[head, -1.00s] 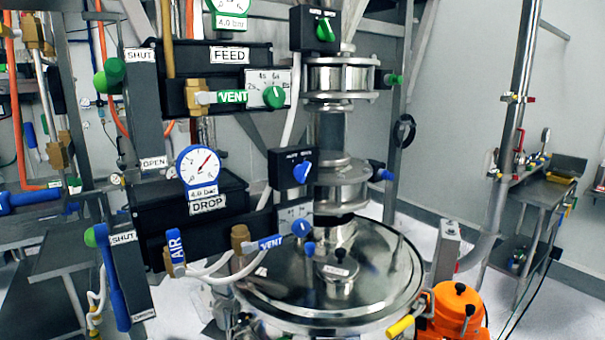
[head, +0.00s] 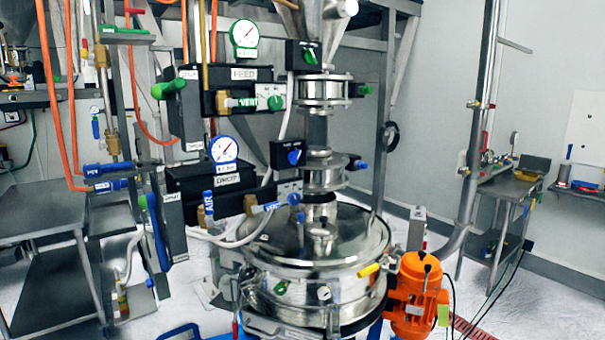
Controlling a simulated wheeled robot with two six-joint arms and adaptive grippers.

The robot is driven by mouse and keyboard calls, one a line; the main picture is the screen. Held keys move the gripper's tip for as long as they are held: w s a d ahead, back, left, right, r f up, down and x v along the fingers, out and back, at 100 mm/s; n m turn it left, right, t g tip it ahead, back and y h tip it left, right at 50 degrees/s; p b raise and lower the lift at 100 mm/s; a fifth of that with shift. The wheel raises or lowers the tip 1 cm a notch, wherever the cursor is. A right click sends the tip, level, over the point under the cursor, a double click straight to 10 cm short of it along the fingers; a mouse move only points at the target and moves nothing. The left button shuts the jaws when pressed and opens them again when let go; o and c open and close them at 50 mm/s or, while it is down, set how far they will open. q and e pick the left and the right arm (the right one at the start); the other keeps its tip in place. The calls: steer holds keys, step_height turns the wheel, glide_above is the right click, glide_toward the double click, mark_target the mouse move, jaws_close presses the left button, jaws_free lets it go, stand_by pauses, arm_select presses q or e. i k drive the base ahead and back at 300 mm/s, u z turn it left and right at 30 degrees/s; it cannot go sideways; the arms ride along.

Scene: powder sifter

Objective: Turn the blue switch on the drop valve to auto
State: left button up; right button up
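The blue switch (head: 294,156) is a small blue knob on a black box (head: 280,153) in the middle of the head view, beside the lower steel valve (head: 324,177). Its knob looks tilted; its label is too small to read now. The black drop unit (head: 190,180) with the DROP label (head: 228,180) and a blue-rimmed gauge (head: 223,149) is to the left of the switch. Neither of my grippers shows in the head view, and nothing touches the switch.
The round steel sifter (head: 330,255) stands below the valve, with an orange motor (head: 416,295) at its right. Green-handled feed parts (head: 243,95) sit above. A steel post (head: 479,130) and side table (head: 505,190) are at right. White floor (head: 510,310) is open at front right.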

mark_target(293, 157)
steer(key=z, duration=0.35)
steer(key=k, duration=0.2)
steer(key=u, duration=1.2)
steer(key=i, duration=1.25)
steer(key=z, duration=0.95)
